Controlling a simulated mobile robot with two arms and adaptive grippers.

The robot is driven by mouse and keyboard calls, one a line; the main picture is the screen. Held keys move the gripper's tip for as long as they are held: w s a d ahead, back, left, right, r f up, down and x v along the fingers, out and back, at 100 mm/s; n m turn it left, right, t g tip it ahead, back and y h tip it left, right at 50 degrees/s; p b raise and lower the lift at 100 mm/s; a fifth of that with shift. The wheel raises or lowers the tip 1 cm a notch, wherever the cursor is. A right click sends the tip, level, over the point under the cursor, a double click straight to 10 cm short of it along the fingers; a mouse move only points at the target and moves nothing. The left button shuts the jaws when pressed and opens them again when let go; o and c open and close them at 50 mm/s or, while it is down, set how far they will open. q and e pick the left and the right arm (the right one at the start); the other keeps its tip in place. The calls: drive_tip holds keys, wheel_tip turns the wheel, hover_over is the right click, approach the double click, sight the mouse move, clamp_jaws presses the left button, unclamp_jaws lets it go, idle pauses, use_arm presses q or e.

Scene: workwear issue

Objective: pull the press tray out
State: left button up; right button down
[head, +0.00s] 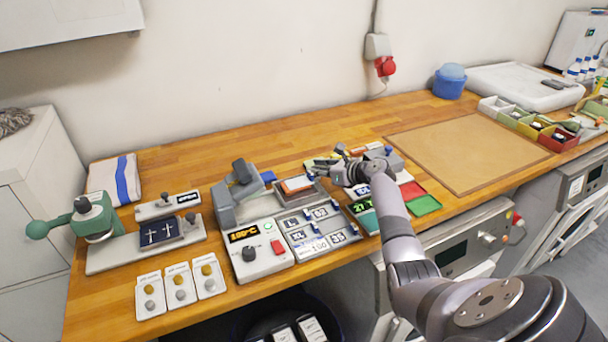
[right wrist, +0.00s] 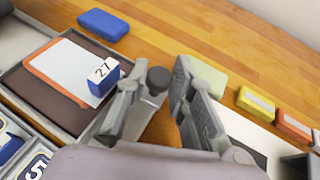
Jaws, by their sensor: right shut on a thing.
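The press tray (right wrist: 55,110) has a grey rim and a dark brown pad in the right wrist view. The tray also shows in the head view (head: 317,196), just right of the grey press (head: 224,210). My right gripper (right wrist: 168,82) is at the tray's right side, shut on its dark round knob (right wrist: 157,78). The fingers partly hide how the knob joins the tray. My left gripper is not in view.
The press's control box (head: 262,254) shows 100°C. Number plates (head: 318,230) lie in front of the tray. A blue block (right wrist: 103,24) lies behind it. A green hand press (head: 95,218) stands left. A brown mat (head: 468,150) to the right is clear.

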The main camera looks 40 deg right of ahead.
drive_tip(key=c, duration=1.7)
unclamp_jaws()
drive_tip(key=shift+s, duration=0.15)
drive_tip(key=shift+v, duration=3.9)
